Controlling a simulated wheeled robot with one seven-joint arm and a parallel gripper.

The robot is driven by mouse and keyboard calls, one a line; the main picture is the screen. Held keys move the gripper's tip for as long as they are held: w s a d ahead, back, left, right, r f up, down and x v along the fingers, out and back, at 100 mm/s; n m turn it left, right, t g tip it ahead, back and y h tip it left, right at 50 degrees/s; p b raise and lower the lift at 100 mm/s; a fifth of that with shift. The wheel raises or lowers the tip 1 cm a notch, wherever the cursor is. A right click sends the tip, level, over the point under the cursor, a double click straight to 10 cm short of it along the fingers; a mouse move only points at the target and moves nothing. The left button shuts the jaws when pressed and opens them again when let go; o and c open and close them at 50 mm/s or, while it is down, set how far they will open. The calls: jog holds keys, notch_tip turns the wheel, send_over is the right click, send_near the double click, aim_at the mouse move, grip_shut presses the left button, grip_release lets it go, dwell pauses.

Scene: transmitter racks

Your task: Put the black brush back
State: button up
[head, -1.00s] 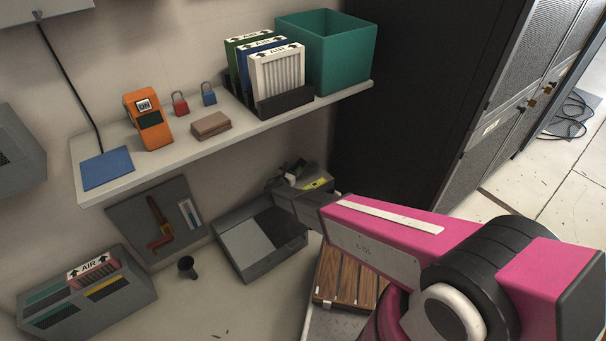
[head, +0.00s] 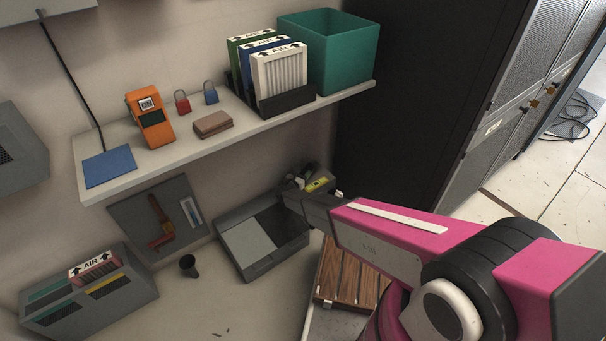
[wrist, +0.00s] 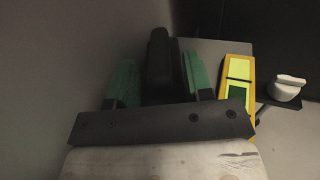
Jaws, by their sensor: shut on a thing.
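My gripper (head: 291,187) is above the back right part of the grey bench tray, near the wall. In the wrist view, its green-padded fingers (wrist: 160,78) are shut on a dark, upright, narrow thing (wrist: 161,62), which looks like the black brush. Its lower part is hidden by the gripper body, and in the head view I cannot make out its shape. The shallow grey tray (head: 277,259) has a light panel on its left and a dark open part on its right. A small black cup (head: 188,267) stands on the bench left of the tray.
A yellow meter (head: 317,184) is close to my gripper; it also shows in the wrist view (wrist: 238,78), with a white object (wrist: 288,88) beside it. A tool panel (head: 178,232) leans at the wall. The shelf (head: 250,136) overhangs the bench.

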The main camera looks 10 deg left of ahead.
jog(key=shift+f, duration=0.15)
jog(key=o, duration=1)
jog(key=shift+s+r, duration=0.2)
jog(key=v, duration=1.1)
jog(key=shift+s+a, duration=0.1)
jog(key=shift+s, duration=0.15)
